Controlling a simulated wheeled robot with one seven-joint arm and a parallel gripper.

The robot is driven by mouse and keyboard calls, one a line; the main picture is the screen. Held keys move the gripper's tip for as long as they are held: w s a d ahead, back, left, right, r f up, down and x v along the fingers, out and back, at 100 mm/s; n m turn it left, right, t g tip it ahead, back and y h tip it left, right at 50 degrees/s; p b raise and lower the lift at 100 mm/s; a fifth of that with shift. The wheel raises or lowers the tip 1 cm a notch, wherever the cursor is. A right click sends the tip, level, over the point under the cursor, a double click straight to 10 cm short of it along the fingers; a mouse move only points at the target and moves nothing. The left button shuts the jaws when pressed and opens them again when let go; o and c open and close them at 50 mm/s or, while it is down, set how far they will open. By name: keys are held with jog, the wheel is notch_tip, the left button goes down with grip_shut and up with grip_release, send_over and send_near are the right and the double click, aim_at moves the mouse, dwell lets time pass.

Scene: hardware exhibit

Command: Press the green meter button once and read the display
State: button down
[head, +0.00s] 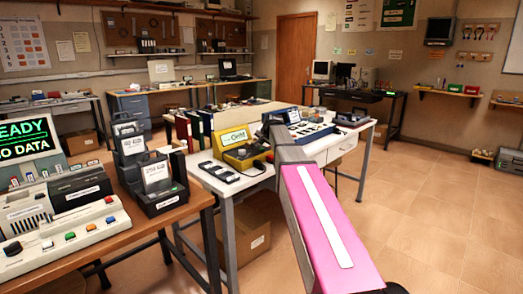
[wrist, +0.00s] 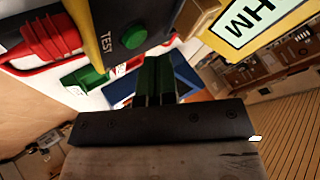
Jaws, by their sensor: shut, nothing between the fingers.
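The yellow meter (head: 245,156) stands on the white-topped table in the head view, with a pale display (head: 234,137) that appears to read "OHM". In the wrist view, part of the display (wrist: 250,22) shows the letters "HM"; the rest is cut off. The round green button (wrist: 135,37) sits on the meter's dark panel (wrist: 112,22), beside the label "TEST". My gripper (wrist: 158,62) is shut and empty, its dark fingers together close to the button. I cannot tell whether they touch it. In the head view my arm reaches toward the meter, and my fingers cannot be made out.
A blue-framed device (head: 290,116) stands behind the meter. Several small black items (head: 219,172) lie left of it, near upright folders (head: 190,130). A wooden desk (head: 125,235) with a console is at the left. Open floor (head: 450,200) lies to the right.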

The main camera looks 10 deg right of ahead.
jog(key=shift+f, duration=0.2)
jog(key=shift+f, duration=0.2)
jog(key=shift+f, duration=0.45)
dwell(0.8)
dwell(0.3)
jog(key=shift+r, duration=0.9)
jog(key=shift+r, duration=2.5)
